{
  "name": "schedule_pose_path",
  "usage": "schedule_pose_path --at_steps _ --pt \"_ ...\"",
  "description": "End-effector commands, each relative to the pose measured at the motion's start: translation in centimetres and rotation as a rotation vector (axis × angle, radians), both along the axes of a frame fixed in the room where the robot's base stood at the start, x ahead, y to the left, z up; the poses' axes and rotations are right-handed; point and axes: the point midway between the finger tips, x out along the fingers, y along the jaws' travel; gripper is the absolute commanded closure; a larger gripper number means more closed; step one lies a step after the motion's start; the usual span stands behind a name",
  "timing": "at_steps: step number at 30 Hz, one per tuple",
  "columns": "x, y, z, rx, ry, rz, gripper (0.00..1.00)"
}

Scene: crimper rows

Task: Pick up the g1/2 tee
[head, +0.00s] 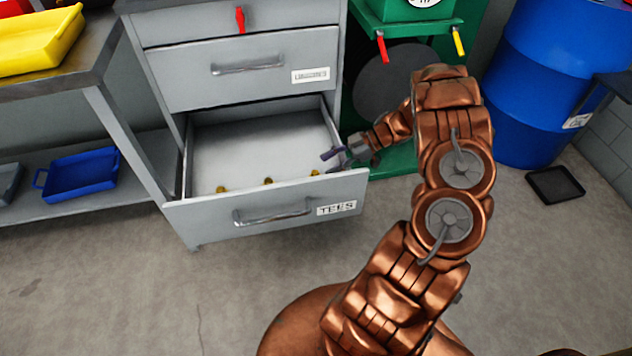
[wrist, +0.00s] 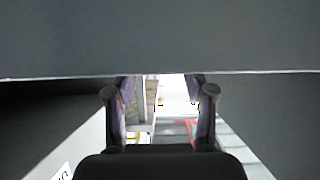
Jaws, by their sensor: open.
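The open drawer (head: 265,215) is labelled TEES. Several small brass-coloured fittings lie inside along its front wall: one at left (head: 222,189), one in the middle (head: 268,181) and one at right (head: 315,172). They are mostly hidden by the drawer front, and I cannot tell which is the g1/2 tee. My gripper (head: 331,161) is at the drawer's right wall, close to the right fitting, pointing left. In the wrist view my gripper (wrist: 159,92) has its two fingers apart with nothing held between them. No fitting can be made out there.
The closed drawer (head: 270,65) sits directly above the open one. A workbench (head: 105,60) with a yellow bin (head: 40,42) stands at left, a blue tray (head: 80,172) on its lower shelf. A green machine (head: 408,25) and blue barrel (head: 545,80) stand at right. Floor in front is clear.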

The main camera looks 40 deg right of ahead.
Motion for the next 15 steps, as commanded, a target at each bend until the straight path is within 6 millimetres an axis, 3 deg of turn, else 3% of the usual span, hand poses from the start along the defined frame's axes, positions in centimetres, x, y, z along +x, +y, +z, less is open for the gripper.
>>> schedule_pose_path --at_steps 9,15 --pt "1.0 3.4 -2.0 0.005 0.004 0.002 0.46" --pt "1.2 3.6 -2.2 0.002 0.002 0.000 0.46"
